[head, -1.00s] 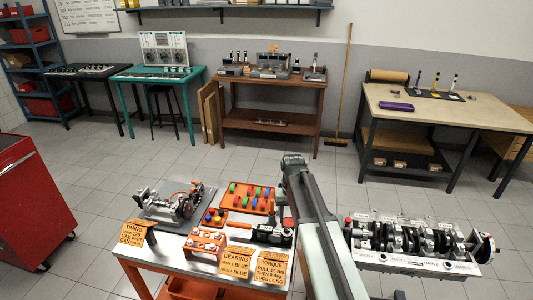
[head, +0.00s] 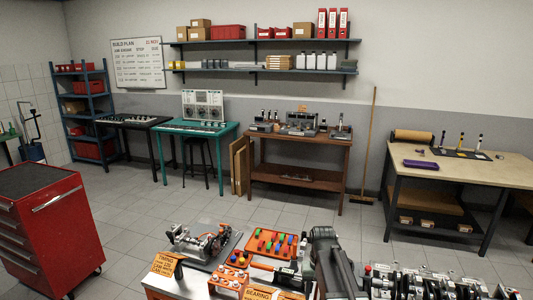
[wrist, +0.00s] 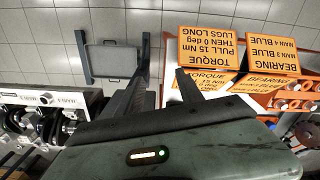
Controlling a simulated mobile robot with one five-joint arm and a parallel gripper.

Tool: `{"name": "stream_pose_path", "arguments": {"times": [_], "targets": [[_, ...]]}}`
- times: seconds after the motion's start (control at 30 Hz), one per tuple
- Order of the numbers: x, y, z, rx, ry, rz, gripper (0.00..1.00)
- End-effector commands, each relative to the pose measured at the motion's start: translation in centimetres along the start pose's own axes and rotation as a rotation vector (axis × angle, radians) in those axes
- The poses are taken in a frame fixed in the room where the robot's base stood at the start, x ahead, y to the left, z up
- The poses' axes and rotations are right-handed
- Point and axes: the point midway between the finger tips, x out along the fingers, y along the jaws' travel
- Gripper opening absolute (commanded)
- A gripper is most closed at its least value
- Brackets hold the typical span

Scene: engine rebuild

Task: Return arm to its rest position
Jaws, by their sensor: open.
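My gripper (wrist: 158,88) shows in the wrist view with its two dark fingers spread apart and nothing between them. The floor and a grey frame-like object (wrist: 110,58) lie beyond the fingers. In the head view my arm (head: 332,262) rises from the bottom edge, right of centre, and its jaws cannot be made out there. An orange torque sign (wrist: 207,47) and a bearing sign (wrist: 272,50) appear upside down to the right of the fingers in the wrist view.
The crankshaft assembly (head: 425,284) is right of my arm. Left of it are an orange tray of coloured parts (head: 272,243) and an engine part on a plate (head: 205,243). A red tool cabinet (head: 45,228) stands at left. Open floor (head: 150,210) lies behind.

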Motion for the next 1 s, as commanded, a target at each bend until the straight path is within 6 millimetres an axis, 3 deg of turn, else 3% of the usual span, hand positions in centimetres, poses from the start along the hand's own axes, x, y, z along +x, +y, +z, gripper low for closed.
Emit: {"name": "stream_pose_path", "arguments": {"times": [0.5,0.6,1.0], "targets": [[1.3,0.1,11.3,-0.027,0.001,-0.001,0.44],[1.3,0.1,12.1,-0.030,0.001,-0.001,0.44],[1.3,0.1,11.9,-0.031,0.001,-0.001,0.44]]}}
